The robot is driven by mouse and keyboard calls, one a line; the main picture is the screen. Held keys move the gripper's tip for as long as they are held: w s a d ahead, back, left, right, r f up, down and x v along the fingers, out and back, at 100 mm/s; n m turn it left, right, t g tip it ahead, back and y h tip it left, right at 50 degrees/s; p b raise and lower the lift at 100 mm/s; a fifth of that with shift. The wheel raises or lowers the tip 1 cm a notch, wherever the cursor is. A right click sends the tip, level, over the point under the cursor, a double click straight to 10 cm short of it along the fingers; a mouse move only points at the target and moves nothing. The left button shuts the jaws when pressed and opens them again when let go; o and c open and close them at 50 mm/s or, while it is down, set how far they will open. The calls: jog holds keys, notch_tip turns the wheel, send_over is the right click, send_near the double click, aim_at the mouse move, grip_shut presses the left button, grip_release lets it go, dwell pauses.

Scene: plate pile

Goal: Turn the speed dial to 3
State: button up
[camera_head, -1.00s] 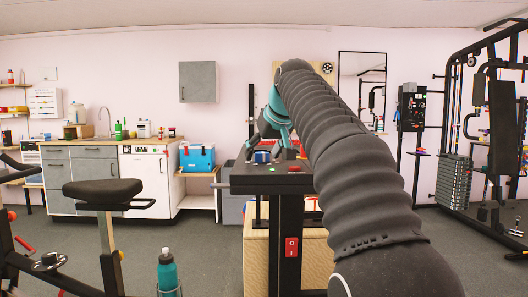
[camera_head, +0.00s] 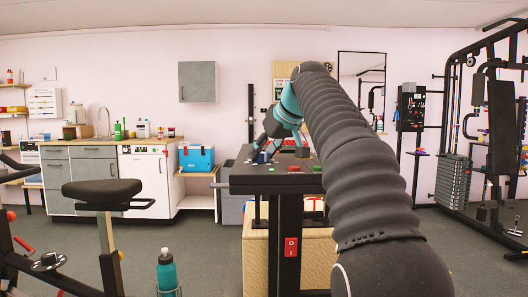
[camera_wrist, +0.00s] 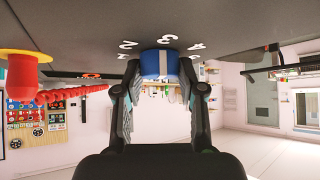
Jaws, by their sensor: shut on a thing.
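The speed dial is a blue knob with a white stripe (camera_wrist: 152,63), at the top middle of the wrist view. White numerals stand around it on the dark panel. Its stripe points toward the numeral that looks like 3 (camera_wrist: 168,38). My gripper (camera_wrist: 160,84) has a finger on either side of the knob and is shut on it. In the head view the blue dial (camera_head: 262,157) shows small on the console top (camera_head: 240,175), with my teal gripper (camera_head: 265,148) tilted over it. My fingers hide part of the knob there.
A red mushroom-shaped button on a yellow base (camera_wrist: 22,72) stands left of the dial in the wrist view. A red power switch (camera_head: 291,247) is on the console post. An exercise bike (camera_head: 100,195) stands left.

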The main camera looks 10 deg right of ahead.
jog(key=o, duration=1.1)
jog(key=shift+o, duration=0.2)
jog(key=v, duration=1.2)
